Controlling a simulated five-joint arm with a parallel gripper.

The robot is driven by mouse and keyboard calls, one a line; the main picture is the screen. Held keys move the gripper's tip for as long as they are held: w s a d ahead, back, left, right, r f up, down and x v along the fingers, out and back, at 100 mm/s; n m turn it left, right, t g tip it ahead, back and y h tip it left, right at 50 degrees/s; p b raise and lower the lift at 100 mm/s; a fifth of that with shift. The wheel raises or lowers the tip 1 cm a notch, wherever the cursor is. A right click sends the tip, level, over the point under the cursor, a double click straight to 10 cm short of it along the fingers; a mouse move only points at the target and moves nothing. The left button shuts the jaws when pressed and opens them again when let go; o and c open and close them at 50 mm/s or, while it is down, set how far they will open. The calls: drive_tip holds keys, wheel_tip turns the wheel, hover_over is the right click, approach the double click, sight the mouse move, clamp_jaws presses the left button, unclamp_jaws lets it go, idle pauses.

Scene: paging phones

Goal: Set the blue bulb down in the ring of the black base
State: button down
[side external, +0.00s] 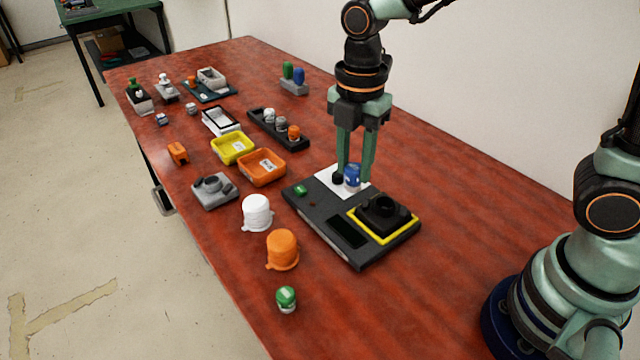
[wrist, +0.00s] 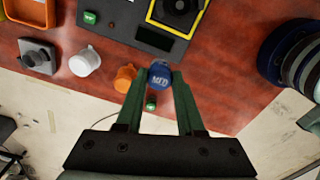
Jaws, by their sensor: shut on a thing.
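The blue bulb (side external: 352,175) is between the fingers of my gripper (side external: 355,178), which is shut on it. In the wrist view the bulb (wrist: 160,75) shows at the fingertips, with white lettering on it. The black base (side external: 384,211) with its round ring sits inside a yellow square outline on the dark console (side external: 320,211). My gripper is behind and left of the base in the side view, apart from it. In the wrist view the base (wrist: 180,6) is cut off by the top edge. The bulb's height above the surface is hard to tell.
A white cap (side external: 257,212), an orange cap (side external: 282,249) and a green bulb (side external: 286,298) stand left of the console. A grey base (side external: 214,190), an orange tray (side external: 262,168) and a yellow tray (side external: 233,148) lie farther left. The table right of the console is clear.

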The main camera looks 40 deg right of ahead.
approach(384, 210)
drive_tip(key=w+d, duration=0.1)
drive_tip(key=shift+w+d+f, duration=0.1)
drive_tip(key=shift+d+f, duration=0.1)
drive_tip(key=shift+f, duration=1.45)
drive_tip(key=shift+f, duration=1.3)
idle(0.6)
drive_tip(key=shift+c, duration=2.2)
unclamp_jaws()
drive_tip(key=shift+o, duration=0.3)
drive_tip(key=shift+o, duration=1.3)
drive_tip(key=shift+r, duration=0.1)
